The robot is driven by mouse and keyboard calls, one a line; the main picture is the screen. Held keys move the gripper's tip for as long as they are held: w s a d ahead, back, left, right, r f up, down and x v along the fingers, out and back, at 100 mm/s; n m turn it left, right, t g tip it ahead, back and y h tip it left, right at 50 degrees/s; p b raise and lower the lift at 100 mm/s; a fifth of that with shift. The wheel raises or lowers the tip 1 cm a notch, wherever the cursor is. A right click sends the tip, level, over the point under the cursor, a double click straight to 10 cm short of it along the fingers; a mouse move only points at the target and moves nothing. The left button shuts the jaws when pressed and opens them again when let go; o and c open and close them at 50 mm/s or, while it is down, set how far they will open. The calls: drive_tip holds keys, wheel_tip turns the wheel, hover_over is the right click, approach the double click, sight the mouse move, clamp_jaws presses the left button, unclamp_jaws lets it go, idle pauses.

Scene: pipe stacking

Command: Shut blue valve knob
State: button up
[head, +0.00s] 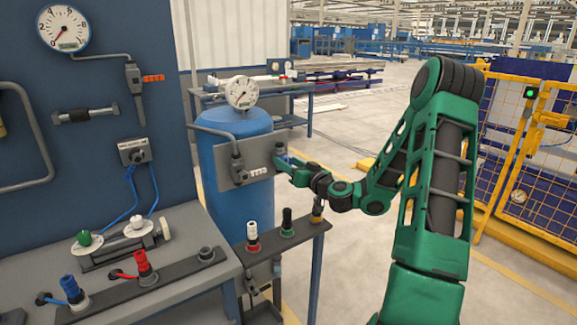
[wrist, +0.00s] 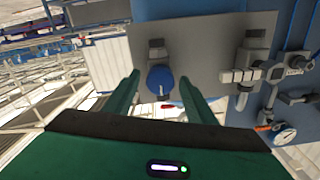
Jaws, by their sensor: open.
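The blue valve knob (wrist: 160,81) sits on a grey metal plate (wrist: 200,55), which shows in the head view (head: 262,158) on the front of a blue tank (head: 243,200). In the wrist view my gripper (wrist: 156,75) is open, with one green finger on each side of the knob. I cannot tell whether the fingers touch the knob. In the head view my gripper (head: 284,161) is at the right end of the plate, and the knob is small and hard to make out there.
A pressure gauge (head: 241,93) tops the tank. A narrow stand (head: 285,240) with white, green and yellow-tipped fittings is below the plate. A workbench (head: 125,260) with red and blue fittings is at left. A yellow fence (head: 535,150) stands at right.

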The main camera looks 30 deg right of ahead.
drive_tip(key=c, duration=1)
drive_tip(key=shift+d, duration=0.15)
drive_tip(key=shift+c, duration=0.2)
